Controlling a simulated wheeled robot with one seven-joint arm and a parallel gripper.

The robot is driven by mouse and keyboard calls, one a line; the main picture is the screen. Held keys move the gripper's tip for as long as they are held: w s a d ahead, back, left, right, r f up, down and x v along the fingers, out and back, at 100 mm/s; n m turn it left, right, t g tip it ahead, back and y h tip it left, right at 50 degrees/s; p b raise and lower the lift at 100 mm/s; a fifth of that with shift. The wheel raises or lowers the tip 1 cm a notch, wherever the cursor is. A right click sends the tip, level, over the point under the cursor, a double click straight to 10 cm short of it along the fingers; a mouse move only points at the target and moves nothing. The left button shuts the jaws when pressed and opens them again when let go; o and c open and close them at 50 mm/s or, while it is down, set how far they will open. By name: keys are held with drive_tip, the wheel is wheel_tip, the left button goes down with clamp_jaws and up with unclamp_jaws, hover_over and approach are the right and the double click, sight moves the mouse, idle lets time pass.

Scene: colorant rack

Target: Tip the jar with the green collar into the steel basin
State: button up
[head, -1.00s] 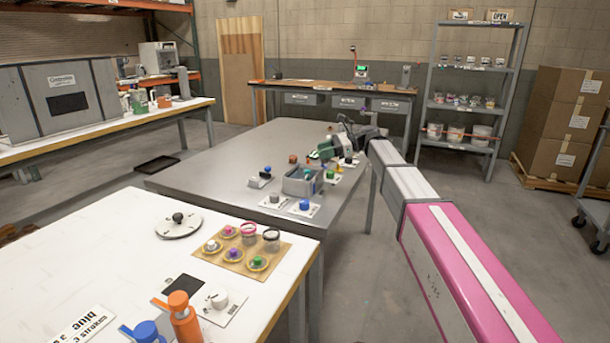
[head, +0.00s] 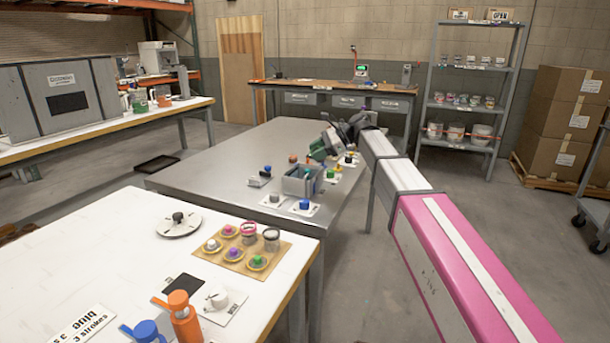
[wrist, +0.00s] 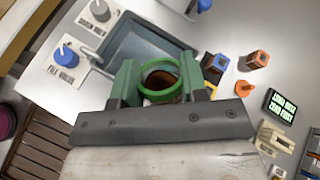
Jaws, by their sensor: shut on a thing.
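The jar with the green collar (wrist: 160,97) is between the two green fingers of my gripper (wrist: 158,80) in the wrist view. Its mouth is open and faces the camera, with a brownish inside. My gripper is shut on it. The steel basin (wrist: 118,42) lies beyond the jar in that view, and the jar and fingers hide its near part. In the head view my gripper (head: 317,151) is tilted above the grey table, just behind the basin (head: 290,187). There the jar is too small to make out clearly.
Several coloured knobs on white cards stand around the basin, including a blue one (head: 304,205) in front. An orange knob (wrist: 243,86) and a dark display (wrist: 279,107) lie to the right in the wrist view. The grey table (head: 215,165) is clear at left.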

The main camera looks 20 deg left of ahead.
drive_tip(key=shift+s+a+r+n+t+h, duration=0.15)
drive_tip(key=shift+s+a+n+t+h, duration=0.2)
drive_tip(key=shift+t+h, duration=0.3)
idle(0.6)
drive_tip(key=shift+s+f+t+h+p, duration=0.2)
drive_tip(key=shift+f+t+h+p, duration=0.2)
drive_tip(key=shift+f+t, duration=0.2)
idle(0.5)
drive_tip(key=shift+s+r+n+t+h+p, duration=0.1)
drive_tip(key=shift+n+t+h+p, duration=0.35)
drive_tip(key=shift+t+h, duration=0.1)
idle(0.9)
drive_tip(key=shift+s+a+f+t+h, duration=0.15)
drive_tip(key=shift+f+t+h, duration=0.25)
drive_tip(key=shift+f+t, duration=0.25)
idle(0.9)
drive_tip(key=shift+s+a+n+t+h+p, duration=0.4)
drive_tip(key=shift+s+a+n+t+h, duration=0.1)
drive_tip(key=shift+s+t+h, duration=0.1)
idle(0.9)
drive_tip(key=shift+s+r+t+h, duration=0.1)
drive_tip(key=shift+t+h, duration=0.2)
drive_tip(key=shift+t, duration=0.15)
idle(0.7)
